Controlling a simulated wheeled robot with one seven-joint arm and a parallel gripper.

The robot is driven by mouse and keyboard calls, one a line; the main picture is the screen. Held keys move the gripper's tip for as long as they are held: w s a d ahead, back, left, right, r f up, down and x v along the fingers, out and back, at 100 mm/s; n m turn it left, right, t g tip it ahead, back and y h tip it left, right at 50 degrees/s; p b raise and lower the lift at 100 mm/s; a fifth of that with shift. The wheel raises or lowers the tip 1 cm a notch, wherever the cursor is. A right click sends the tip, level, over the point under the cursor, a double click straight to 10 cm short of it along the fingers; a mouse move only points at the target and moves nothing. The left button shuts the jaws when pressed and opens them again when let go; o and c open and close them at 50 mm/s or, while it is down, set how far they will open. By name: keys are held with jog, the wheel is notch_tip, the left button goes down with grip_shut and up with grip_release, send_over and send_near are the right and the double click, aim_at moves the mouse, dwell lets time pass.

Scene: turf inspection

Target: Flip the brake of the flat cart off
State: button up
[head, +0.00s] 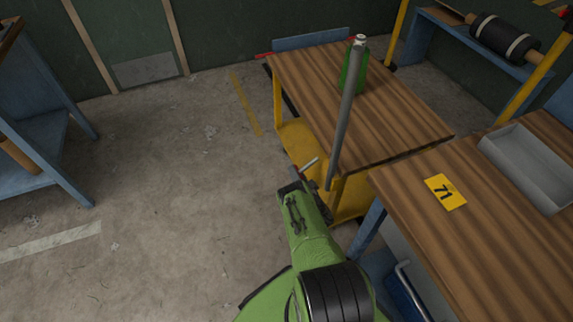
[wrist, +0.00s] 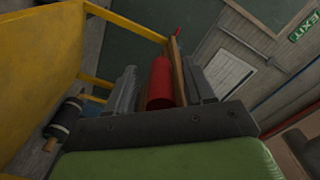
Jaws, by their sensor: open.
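The flat cart has a brown wooden top (head: 350,95) and a yellow frame and lower deck (head: 296,140). A grey pole (head: 345,125) rises at its near corner. A short pale lever (head: 310,163) sticks out low by that corner; it may be the brake. My gripper (head: 298,184) is at this corner, its tips partly hidden by my green arm. In the wrist view, my open gripper (wrist: 160,88) has a red cylinder (wrist: 159,84) between its dark fingers, possibly the brake's grip. A brown strip (wrist: 176,70) is beside it. Whether the fingers touch it I cannot tell.
A green bottle (head: 354,67) stands on the cart. A wooden table (head: 480,220) with a yellow 71 card (head: 445,192) and a grey tray (head: 530,165) is close at the right. A blue shelf (head: 45,130) is at the left. The floor (head: 180,190) between is clear.

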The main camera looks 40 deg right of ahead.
jog(key=shift+w+d, duration=0.1)
jog(key=shift+w, duration=0.1)
jog(key=shift+r, duration=0.1)
grip_shut()
jog(key=shift+r, duration=0.1)
